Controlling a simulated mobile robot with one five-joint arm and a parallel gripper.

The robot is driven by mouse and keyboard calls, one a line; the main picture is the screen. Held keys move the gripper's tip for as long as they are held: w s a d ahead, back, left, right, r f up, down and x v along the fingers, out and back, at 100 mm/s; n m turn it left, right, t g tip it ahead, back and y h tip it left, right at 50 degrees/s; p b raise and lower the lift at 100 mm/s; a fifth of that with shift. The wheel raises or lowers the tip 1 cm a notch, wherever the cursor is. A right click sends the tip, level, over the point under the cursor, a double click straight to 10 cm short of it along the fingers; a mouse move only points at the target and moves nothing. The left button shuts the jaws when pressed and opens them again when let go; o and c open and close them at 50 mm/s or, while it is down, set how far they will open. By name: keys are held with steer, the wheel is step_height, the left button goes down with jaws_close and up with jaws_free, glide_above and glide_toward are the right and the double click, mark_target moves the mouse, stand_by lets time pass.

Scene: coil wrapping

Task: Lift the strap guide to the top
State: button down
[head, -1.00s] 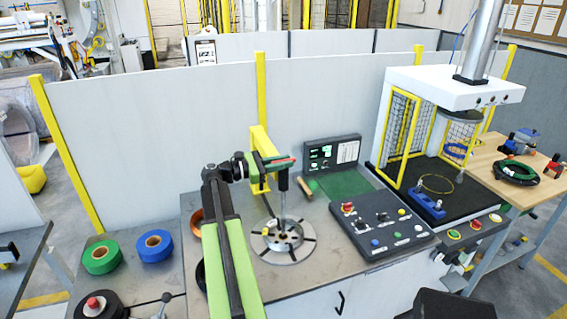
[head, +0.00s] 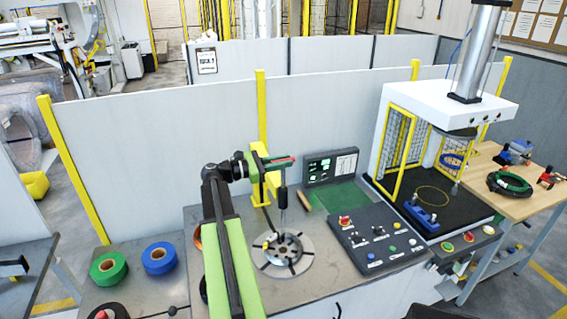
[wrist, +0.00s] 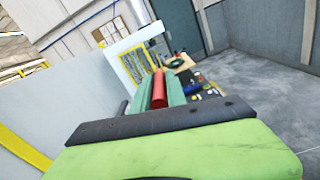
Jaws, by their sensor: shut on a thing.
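My gripper (head: 284,160) is above the round slotted turntable (head: 283,265) on the bench, in front of a yellow post (head: 262,110). In the wrist view its green fingers (wrist: 160,88) are shut on a red handle (wrist: 159,90). I take this to be the strap guide's handle. In the head view a grey upright rod (head: 283,198) stands below the gripper, over the turntable hub. How the handle joins the rod is hidden by the fingers.
A control panel (head: 376,243) and a small screen (head: 331,164) stand to the right. Beyond is a caged press (head: 446,108). Green (head: 108,268) and blue (head: 158,257) tape rolls lie at the left. A grey fence (head: 160,145) runs behind the bench.

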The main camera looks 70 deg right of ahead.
step_height(320, 180, up, 14)
steer(key=p, duration=1.1)
steer(key=shift+f, duration=0.1)
steer(key=c, duration=1.4)
jaws_free()
steer(key=shift+o, duration=0.2)
steer(key=shift+w, duration=0.1)
steer(key=v, duration=1.7)
steer(key=shift+a, duration=0.15)
